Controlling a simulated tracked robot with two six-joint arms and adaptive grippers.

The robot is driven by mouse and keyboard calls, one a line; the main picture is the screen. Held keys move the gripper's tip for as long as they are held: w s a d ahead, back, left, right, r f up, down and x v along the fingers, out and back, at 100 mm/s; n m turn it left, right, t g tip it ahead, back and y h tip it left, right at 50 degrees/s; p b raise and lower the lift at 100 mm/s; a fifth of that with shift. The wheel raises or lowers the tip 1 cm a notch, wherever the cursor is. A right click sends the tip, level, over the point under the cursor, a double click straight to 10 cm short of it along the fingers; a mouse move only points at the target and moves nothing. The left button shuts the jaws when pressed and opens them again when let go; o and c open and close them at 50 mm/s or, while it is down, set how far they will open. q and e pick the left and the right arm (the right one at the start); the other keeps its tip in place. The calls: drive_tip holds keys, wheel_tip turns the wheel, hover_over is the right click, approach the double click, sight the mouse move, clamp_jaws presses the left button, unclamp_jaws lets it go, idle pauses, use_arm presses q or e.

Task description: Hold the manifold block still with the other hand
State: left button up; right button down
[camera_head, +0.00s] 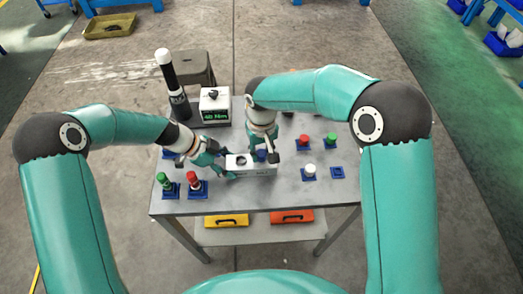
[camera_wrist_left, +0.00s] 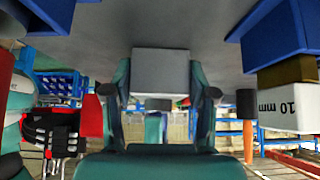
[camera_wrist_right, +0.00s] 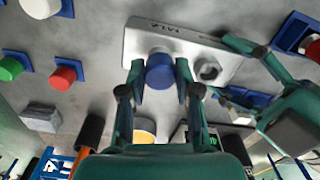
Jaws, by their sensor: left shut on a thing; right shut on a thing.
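The manifold block (camera_head: 238,174) is a pale grey block near the middle of the table. It has an open dark port and a blue cap (camera_wrist_right: 160,72) on top. My left gripper (camera_head: 228,172) is shut on the block's left end; in the left wrist view the block (camera_wrist_left: 160,68) sits between both fingers. My right gripper (camera_wrist_right: 161,80) comes from above and is shut on the blue cap, one finger on each side. The open port (camera_wrist_right: 208,70) shows beside the cap. The cap's lower part is hidden in the head view.
Red and green pieces on blue stands (camera_head: 197,189) are at the front left. Another red piece (camera_head: 304,140) and a white one (camera_head: 310,170) stand right of the block, near an empty blue stand (camera_head: 337,172). A display box (camera_head: 215,105) and a tall black-and-white tool (camera_head: 172,80) stand behind.

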drive_tip(key=m, duration=0.5)
idle(0.4)
drive_tip(key=shift+m, duration=1.1)
drive_tip(key=m, duration=0.3)
drive_tip(key=m, duration=0.3)
drive_tip(key=shift+m, duration=1.1)
